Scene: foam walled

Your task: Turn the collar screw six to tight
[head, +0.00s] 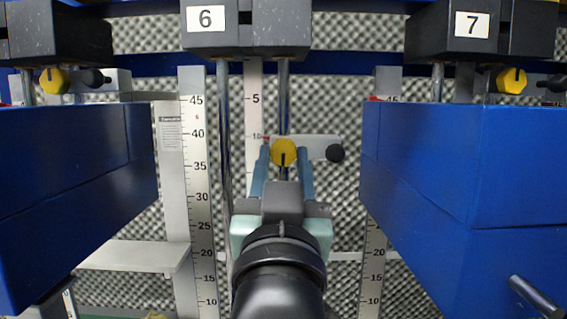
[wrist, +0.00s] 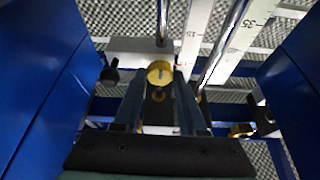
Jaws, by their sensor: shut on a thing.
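The collar screw six is a yellow knob (head: 284,152) with a dark mark pointing down. It sits on a pale collar below the block labelled 6 (head: 206,18). My gripper (head: 284,160) reaches up from below, its two blue fingers on either side of the knob and shut on it. In the wrist view the yellow knob (wrist: 160,74) lies between the fingertips. The collar (wrist: 140,50) is beside it, around the rods. A black knob (head: 336,153) stands on the collar's right end.
Large blue blocks stand close on the left (head: 80,190) and right (head: 460,180) of my arm. Numbered rulers (head: 198,170) run vertically near the rods. Other yellow knobs show at the left (head: 54,80) and right (head: 512,80). A narrow gap between the blocks holds my arm.

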